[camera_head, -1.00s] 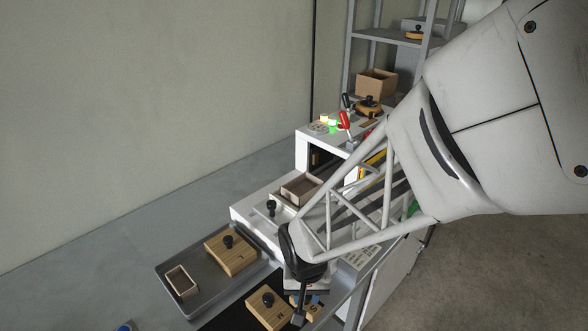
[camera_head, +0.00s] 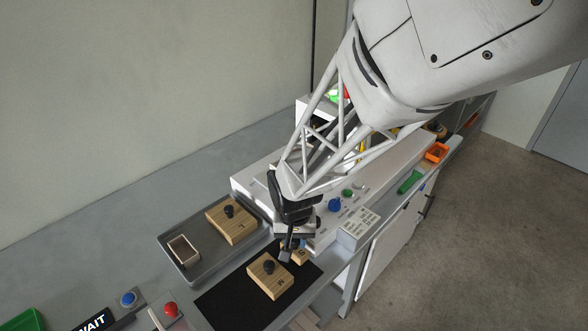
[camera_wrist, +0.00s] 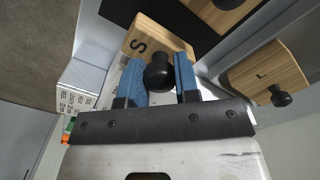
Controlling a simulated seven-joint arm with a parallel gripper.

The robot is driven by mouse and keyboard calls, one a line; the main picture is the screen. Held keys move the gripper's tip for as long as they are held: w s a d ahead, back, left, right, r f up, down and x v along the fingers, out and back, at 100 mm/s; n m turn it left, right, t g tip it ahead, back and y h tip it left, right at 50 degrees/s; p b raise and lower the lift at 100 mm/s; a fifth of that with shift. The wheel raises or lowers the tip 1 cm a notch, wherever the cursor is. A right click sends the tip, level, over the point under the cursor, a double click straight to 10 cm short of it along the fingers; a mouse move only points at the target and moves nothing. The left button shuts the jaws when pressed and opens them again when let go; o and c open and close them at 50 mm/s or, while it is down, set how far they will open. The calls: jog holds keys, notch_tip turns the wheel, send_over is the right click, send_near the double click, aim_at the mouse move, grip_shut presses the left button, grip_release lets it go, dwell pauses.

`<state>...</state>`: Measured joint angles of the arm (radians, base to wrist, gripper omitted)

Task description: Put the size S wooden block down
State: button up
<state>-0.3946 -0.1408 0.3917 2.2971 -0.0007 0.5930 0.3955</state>
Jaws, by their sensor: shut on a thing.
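My gripper (camera_wrist: 158,76) is shut on the black knob of the small wooden block marked S (camera_wrist: 141,39); its blue fingertips are on either side of the knob. In the head view my gripper (camera_head: 287,248) hides most of the S block (camera_head: 302,256), which is at the right edge of the black mat (camera_head: 228,304). I cannot tell whether the block touches the mat. The wooden block marked M (camera_head: 268,282) sits on the mat, just left of the S block.
A grey tray (camera_head: 188,279) at left holds the L block (camera_head: 228,228) and a small open box (camera_head: 183,250). The white machine (camera_head: 250,183) stands behind, with a label block (camera_head: 357,230) on the right. The front-left mat is bare. Buttons (camera_head: 128,299) lie front left.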

aim_at(293, 245)
jog(key=shift+w, duration=0.1)
jog(key=shift+w+a, duration=0.1)
jog(key=shift+w, duration=0.05)
jog(key=shift+w+f, duration=0.15)
jog(key=shift+f, duration=1.7)
jog(key=shift+f, duration=0.15)
jog(key=o, duration=0.9)
jog(key=shift+o, duration=0.2)
